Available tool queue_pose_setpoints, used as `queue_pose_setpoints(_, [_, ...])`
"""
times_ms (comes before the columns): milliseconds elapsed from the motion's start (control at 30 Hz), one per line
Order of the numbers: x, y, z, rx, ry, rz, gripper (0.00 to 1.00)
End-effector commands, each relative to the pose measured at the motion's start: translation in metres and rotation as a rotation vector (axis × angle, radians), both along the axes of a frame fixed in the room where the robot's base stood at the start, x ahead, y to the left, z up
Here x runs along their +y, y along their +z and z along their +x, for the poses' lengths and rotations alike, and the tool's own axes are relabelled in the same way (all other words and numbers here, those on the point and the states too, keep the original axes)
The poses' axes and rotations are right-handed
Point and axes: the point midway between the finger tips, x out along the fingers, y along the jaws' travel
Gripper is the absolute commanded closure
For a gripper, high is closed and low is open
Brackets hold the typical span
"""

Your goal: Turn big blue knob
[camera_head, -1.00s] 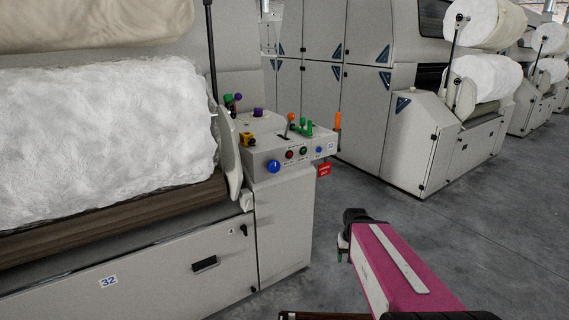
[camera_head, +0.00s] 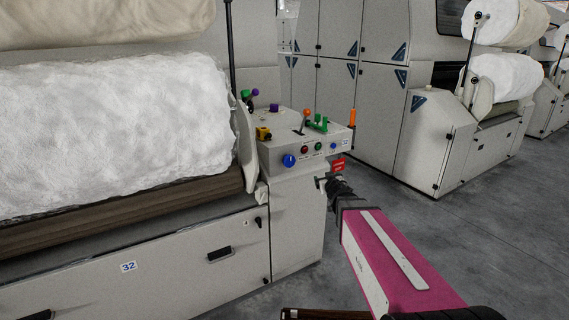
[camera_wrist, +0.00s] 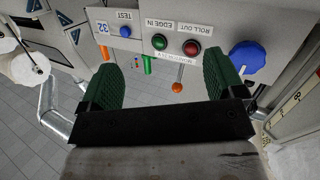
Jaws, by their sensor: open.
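The big blue knob (camera_head: 289,160) is on the left of the front face of the control box (camera_head: 268,152). In the wrist view the big blue knob (camera_wrist: 246,62) is at the right, outside my fingers and apart from them. My gripper (camera_head: 322,182) is at the lower right of the box in the head view. In the wrist view my gripper (camera_wrist: 160,88) has its two green pads wide apart with nothing between them. A small blue button (camera_wrist: 125,31) and the red and green buttons also show there.
Several coloured knobs and levers (camera_head: 316,124) stand on top of the box. The white fibre roll (camera_head: 110,125) lies to the left. Grey floor (camera_head: 465,225) is open to the right.

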Motion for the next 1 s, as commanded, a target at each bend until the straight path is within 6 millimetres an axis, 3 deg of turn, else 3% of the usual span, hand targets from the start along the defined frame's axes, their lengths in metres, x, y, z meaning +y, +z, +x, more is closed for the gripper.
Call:
queue_pose_setpoints(100, [0.04,0.023,0.008,-0.099,0.178,0.019,0.12])
queue_pose_setpoints(300, [0.081,0.039,0.002,-0.161,0.384,0.037,0.12])
queue_pose_setpoints(633, [0.097,0.041,0.011,-0.169,0.432,0.041,0.12])
queue_pose_setpoints(1000, [0.13,0.041,0.062,-0.169,0.43,0.041,0.12])
